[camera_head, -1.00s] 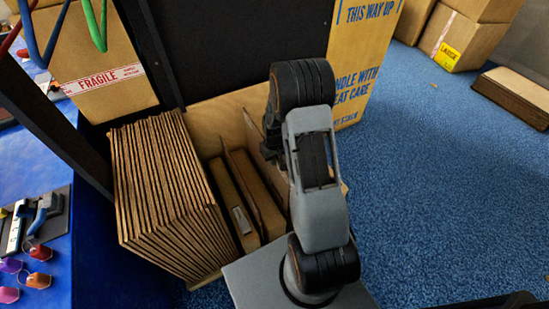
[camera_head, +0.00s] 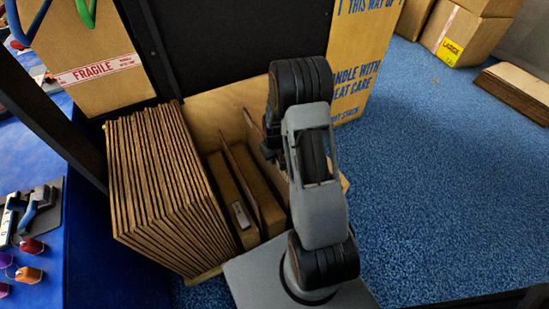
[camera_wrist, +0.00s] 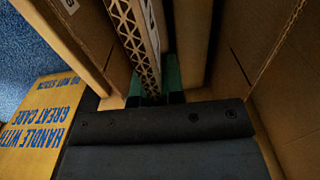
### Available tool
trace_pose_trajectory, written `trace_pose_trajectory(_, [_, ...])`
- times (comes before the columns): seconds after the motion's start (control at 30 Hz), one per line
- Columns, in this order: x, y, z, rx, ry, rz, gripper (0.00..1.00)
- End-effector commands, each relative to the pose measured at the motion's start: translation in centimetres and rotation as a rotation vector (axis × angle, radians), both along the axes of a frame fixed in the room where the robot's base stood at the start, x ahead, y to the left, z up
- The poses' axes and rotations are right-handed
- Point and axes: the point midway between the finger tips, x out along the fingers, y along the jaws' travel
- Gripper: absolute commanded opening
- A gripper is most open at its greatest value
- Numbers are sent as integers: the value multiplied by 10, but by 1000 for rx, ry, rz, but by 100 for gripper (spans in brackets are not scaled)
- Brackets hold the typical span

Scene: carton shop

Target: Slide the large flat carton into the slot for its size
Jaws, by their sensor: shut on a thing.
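My gripper (camera_wrist: 154,90) shows in the wrist view with green fingertips closed on a flat carton (camera_wrist: 132,38), whose corrugated edge runs up the picture. The carton stands upright between brown board walls; how deep it sits is hidden. In the head view my arm hides most of the gripper and the held carton. The slotted rack (camera_head: 213,108) has a plywood back and upright dividers. A slot right of the thick stack holds upright brown boards (camera_head: 235,190), one with a pale label.
A thick stack of flat cartons (camera_head: 155,185) fills the rack's left side. A FRAGILE box (camera_head: 85,45) stands behind it. A tall lettered carton (camera_head: 365,60) is behind my arm. Blue floor (camera_head: 440,190) is clear at right. A blue bench with small tools is at left.

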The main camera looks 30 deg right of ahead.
Motion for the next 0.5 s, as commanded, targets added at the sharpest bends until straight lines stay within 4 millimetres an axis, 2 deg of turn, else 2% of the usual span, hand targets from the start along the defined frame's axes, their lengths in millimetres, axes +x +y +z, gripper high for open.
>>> trace_pose_trajectory(0.07, [0,0,0,0,-1,0,0])
trace_pose_trajectory(0.1, [0,0,0,0,-1,0,12])
trace_pose_trajectory(0.37, [0,0,0,0,0,0,37])
trace_pose_trajectory(0.5, [0,0,0,0,0,0,39])
